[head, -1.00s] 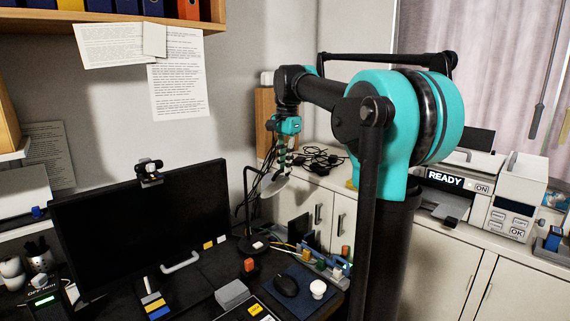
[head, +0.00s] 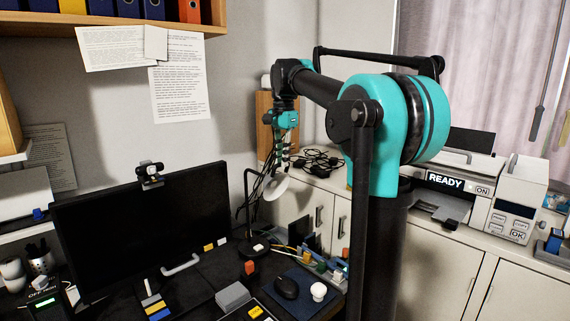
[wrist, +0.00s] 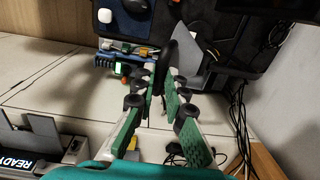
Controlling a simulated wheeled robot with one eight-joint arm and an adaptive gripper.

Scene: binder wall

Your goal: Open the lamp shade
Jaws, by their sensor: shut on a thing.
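The desk lamp has a dark stem (head: 247,200) on a round base. Its shade (head: 277,188) is tilted steeply, with its pale side showing in the head view. My gripper (head: 281,170) reaches down to the shade's upper edge from above. The exact contact is partly hidden by the fingers.
The monitor (head: 140,235) stands left of the lamp. A mouse (head: 286,287) and white knob-like item (head: 318,291) lie on a blue mat in front. Black cables (head: 322,160) lie on the cabinet behind. A printer (head: 455,190) is at right.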

